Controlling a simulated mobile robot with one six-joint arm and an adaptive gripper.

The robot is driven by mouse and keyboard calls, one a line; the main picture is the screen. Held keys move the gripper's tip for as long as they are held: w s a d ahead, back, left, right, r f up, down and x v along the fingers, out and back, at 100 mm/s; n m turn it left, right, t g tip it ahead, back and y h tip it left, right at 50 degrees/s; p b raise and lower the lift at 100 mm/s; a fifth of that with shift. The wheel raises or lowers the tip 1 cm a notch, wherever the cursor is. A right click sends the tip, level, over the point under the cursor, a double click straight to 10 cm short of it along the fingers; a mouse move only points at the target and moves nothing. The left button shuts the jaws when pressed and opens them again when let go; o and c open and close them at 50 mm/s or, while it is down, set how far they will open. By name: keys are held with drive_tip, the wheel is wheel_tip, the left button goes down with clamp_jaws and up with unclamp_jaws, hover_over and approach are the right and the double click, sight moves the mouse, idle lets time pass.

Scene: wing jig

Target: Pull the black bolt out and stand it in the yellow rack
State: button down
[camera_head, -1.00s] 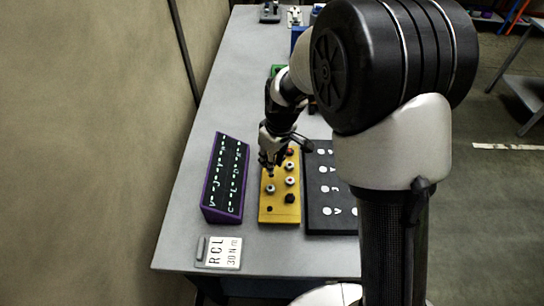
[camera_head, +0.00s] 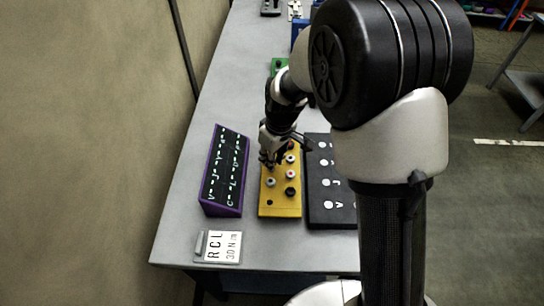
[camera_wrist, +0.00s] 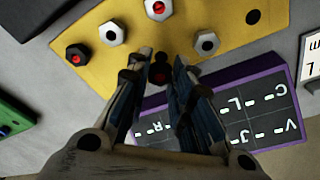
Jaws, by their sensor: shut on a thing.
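The yellow rack (camera_head: 281,211) is a block on the grey table with several bolts standing in it and one empty hole at its near left corner. Whether this bolt is still seated or lifted is hidden by the fingers. Another black bolt (camera_head: 290,191) stands in the right row in the head view. A pale bolt with a dark centre (camera_wrist: 206,42) stands beside the held one in the wrist view, next to the empty hole (camera_wrist: 251,17).
A purple-edged panel with glowing characters (camera_head: 226,172) stands close left of the rack. A black board with white discs (camera_head: 328,214) lies close right. A white label plate (camera_head: 222,246) lies near the front edge. A green block (camera_wrist: 14,128) shows in the wrist view.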

drive_tip(key=shift+f+b, duration=0.65)
drive_tip(key=shift+f, duration=0.4)
drive_tip(key=c, duration=1.3)
unclamp_jaws()
drive_tip(key=shift+c, duration=0.2)
drive_tip(key=shift+r, duration=0.1)
wheel_tip(320, 180, up, 12)
drive_tip(key=s+d, duration=0.1)
drive_tip(key=shift+s+d, duration=0.15)
